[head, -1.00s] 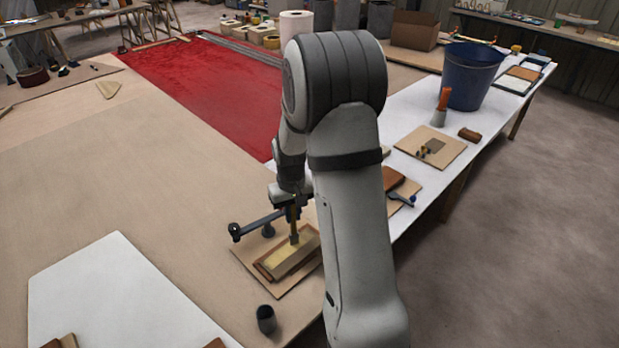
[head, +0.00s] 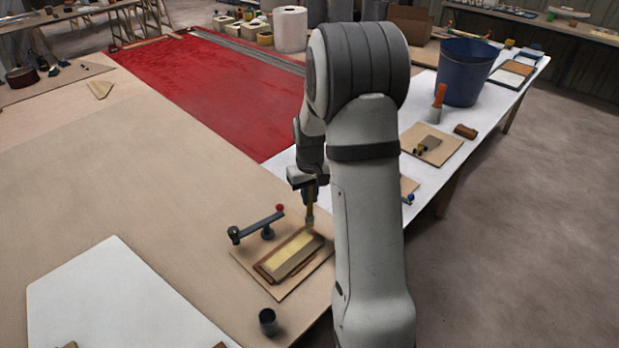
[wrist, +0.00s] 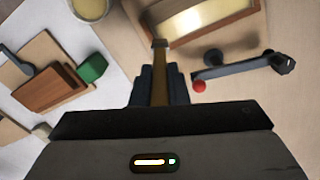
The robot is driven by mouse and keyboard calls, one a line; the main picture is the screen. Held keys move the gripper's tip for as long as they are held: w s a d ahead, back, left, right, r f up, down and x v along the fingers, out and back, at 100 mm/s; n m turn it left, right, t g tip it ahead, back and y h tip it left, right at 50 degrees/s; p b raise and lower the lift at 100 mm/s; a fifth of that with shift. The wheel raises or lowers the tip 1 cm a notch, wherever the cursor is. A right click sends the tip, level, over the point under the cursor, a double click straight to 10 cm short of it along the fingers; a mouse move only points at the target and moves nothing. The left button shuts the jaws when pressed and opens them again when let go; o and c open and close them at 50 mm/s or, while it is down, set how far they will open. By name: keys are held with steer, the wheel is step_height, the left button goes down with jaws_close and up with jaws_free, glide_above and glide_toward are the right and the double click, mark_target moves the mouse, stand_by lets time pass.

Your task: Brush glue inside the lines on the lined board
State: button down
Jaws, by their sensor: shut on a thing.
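The lined board (head: 262,274) lies on the tan bench, bearing a shallow brown-edged frame around a pale yellow, shiny strip (head: 286,257). The strip also shows at the top of the wrist view (wrist: 202,16). My gripper (head: 311,182) is shut on a brush (head: 310,205) with a wooden handle, pointing down. Its tip is at the frame's far right end; I cannot tell if it touches. In the wrist view the brush (wrist: 160,72) stands between the dark fingers, its tip overlapping the frame's edge.
A dark bar with a red knob (head: 258,224) stands at the board's far left edge. A dark cup (head: 268,322) stands in front. A pot with yellowish contents (wrist: 90,8), a green block (wrist: 92,68) and a brown block (wrist: 50,90) are left in the wrist view.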

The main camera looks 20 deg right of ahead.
steer(key=shift+r+p, duration=1.25)
steer(key=shift+r, duration=1.1)
steer(key=shift+f, duration=0.15)
